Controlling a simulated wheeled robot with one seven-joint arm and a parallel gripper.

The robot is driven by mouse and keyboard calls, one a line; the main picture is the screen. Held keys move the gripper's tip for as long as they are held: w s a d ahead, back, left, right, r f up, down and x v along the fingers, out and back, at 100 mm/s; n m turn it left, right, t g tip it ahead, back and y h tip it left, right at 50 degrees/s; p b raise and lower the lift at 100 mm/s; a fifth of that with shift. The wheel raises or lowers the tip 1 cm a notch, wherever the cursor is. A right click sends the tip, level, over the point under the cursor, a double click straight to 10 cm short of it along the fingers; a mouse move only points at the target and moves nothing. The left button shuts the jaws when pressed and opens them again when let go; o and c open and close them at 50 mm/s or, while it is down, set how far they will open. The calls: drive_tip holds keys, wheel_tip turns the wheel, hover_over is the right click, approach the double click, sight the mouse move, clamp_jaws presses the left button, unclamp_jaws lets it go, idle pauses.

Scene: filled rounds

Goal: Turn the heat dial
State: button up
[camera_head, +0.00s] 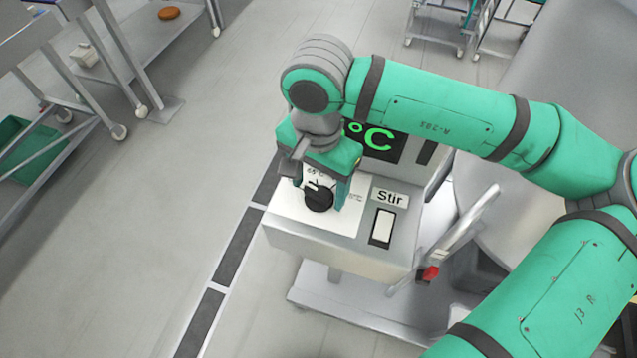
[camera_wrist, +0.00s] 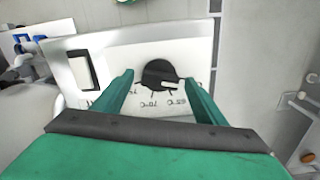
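The heat dial (camera_head: 319,197) is a black round knob with a pale pointer mark, set on a white plate with temperature markings on the front of a grey machine (camera_head: 290,236). In the wrist view the dial (camera_wrist: 160,74) lies just beyond and between the fingertips, with its pale pointer towards the right. My gripper (camera_head: 318,190) is over the dial, its green fingers apart on either side of it. The wrist view also shows my gripper (camera_wrist: 160,82) open, with nothing clasped. Whether a fingertip touches the dial cannot be told.
A switch (camera_head: 383,226) labelled "Stir" (camera_head: 390,197) is right of the dial. A display (camera_head: 374,140) reading "°C" stands behind, partly hidden by my arm. A red-tipped part (camera_head: 430,273) is at the machine's right. Floor on the left is clear up to metal carts.

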sight(318, 191)
drive_tip(key=shift+w, duration=0.1)
drive_tip(key=shift+d+r, duration=0.1)
drive_tip(key=shift+r, duration=0.4)
wheel_tip(318, 191, up, 10)
drive_tip(key=shift+f, duration=0.15)
idle(0.6)
